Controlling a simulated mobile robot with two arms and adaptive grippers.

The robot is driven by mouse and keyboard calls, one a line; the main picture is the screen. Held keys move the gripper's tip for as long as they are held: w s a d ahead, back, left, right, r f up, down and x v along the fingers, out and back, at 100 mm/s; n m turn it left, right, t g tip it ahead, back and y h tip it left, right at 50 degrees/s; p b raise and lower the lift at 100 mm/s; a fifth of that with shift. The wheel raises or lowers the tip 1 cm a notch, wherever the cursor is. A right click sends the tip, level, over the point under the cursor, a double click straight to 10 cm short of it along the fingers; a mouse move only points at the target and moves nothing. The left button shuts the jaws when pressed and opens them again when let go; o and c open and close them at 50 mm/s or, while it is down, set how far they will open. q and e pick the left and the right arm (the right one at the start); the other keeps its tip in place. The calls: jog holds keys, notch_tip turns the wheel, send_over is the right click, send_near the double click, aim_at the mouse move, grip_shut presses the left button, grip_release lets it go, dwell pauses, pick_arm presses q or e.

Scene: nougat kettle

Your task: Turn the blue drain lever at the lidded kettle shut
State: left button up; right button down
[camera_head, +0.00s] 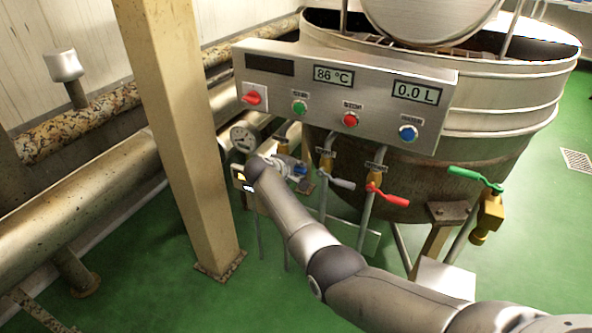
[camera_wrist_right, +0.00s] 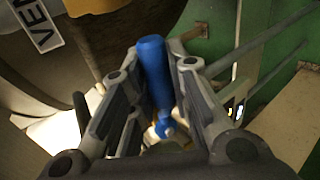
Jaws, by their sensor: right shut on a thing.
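The blue drain lever (camera_wrist_right: 152,62) stands between the two fingers of my right gripper (camera_wrist_right: 156,88) in the right wrist view. The fingers are shut on its sides, and its upper end sticks out past them. In the head view my right gripper (camera_head: 284,166) is small, low behind the control panel's lower edge, with a bit of blue (camera_head: 300,170) beside it. My wrist and arm partly hide the lever's valve there. The large metal kettle (camera_head: 490,120) stands behind the panel, with a round lid (camera_head: 425,16) at its top. My left gripper is not in view.
The control panel (camera_head: 375,84) reads 86 °C and 0.0 L. A grey lever (camera_head: 340,183), a red lever (camera_head: 388,195) and a green lever (camera_head: 474,178) are to the right of my gripper.

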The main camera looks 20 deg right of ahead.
jog(key=shift+r, duration=0.2)
dwell(0.3)
jog(key=c, duration=1.3)
grip_release()
jog(key=shift+f, duration=0.1)
jog(key=shift+c, duration=0.2)
jog(key=shift+s+a+r, duration=0.2)
jog(key=shift+a+r, duration=0.05)
jog(key=shift+a, duration=0.15)
jog(key=v, duration=1.1)
